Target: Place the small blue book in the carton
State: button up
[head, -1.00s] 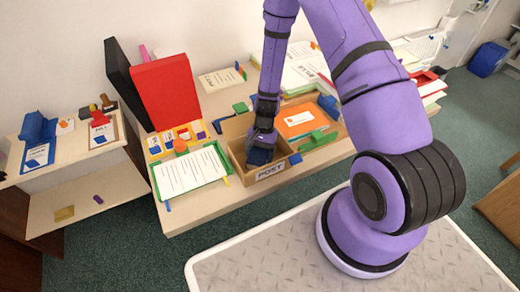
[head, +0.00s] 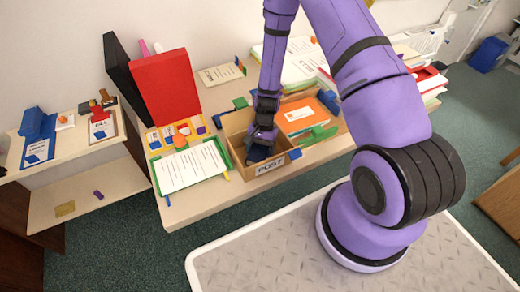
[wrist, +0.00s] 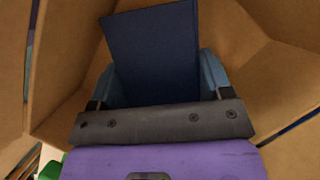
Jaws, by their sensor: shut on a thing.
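The carton (head: 237,140) is an open brown box labelled POST, standing at the front of the table. My gripper (head: 261,142) points down into it. The small blue book (wrist: 155,55) is dark navy and sits between the two fingers of my gripper (wrist: 165,85) in the wrist view. The carton's brown walls (wrist: 75,60) surround the book and fingers there. In the head view the book (head: 257,153) shows only as a dark patch below the gripper, inside the carton. Whether its lower edge touches the carton floor I cannot tell.
A green-edged tray with a white sheet (head: 190,168) lies left of the carton. An orange folder (head: 304,114) and a green object (head: 318,134) lie to its right. A red binder (head: 165,90) and a black binder (head: 124,80) stand behind. A blue block (head: 295,154) is by the carton's front right corner.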

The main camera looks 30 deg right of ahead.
jog(key=shift+f, duration=0.25)
jog(key=o, duration=1.1)
jog(key=shift+r, duration=0.2)
jog(key=shift+s+a+r, duration=0.1)
jog(key=shift+a+r, duration=0.05)
jog(key=shift+r, duration=0.65)
jog(key=shift+s+a+r, duration=0.1)
jog(key=shift+r, duration=0.7)
jog(key=shift+s+a+v, duration=0.1)
jog(key=shift+v, duration=1.7)
jog(key=shift+s+a+v, duration=0.15)
jog(key=shift+v, duration=1.7)
jog(key=shift+s+a+v, duration=0.1)
jog(key=shift+v, duration=1.7)
jog(key=shift+r, duration=0.25)
